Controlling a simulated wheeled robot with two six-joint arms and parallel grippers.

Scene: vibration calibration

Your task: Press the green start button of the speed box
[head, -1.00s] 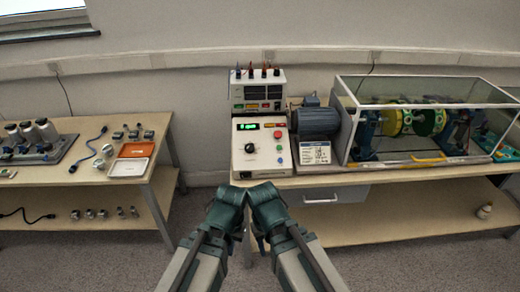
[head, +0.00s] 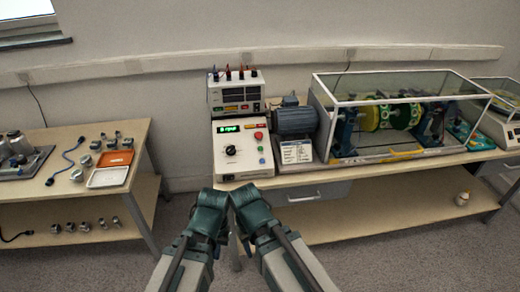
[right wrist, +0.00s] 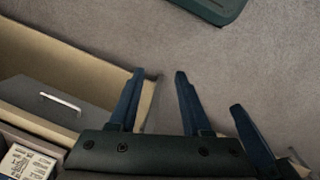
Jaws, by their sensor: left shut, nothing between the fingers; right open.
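The speed box (head: 231,163) is a cream box at the front of the bench, with a lit green display, a black knob and a red button on its sloped face. The small green start button (head: 261,148) shows below the red one. My left gripper (head: 209,200) is shut and empty, in front of and below the box, apart from the button. My right gripper (head: 249,200) is beside it at the bench's front edge. In the right wrist view its dark blue fingers (right wrist: 159,74) are open with nothing between them. The fingertips are hidden in the head view.
A meter unit (head: 236,92) with coloured plugs stands behind the box. A motor (head: 296,119) and a glass-covered rotor rig (head: 398,155) stand to the right. The bench (head: 337,177) has a drawer below. A left table (head: 118,183) holds an orange tray and small parts.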

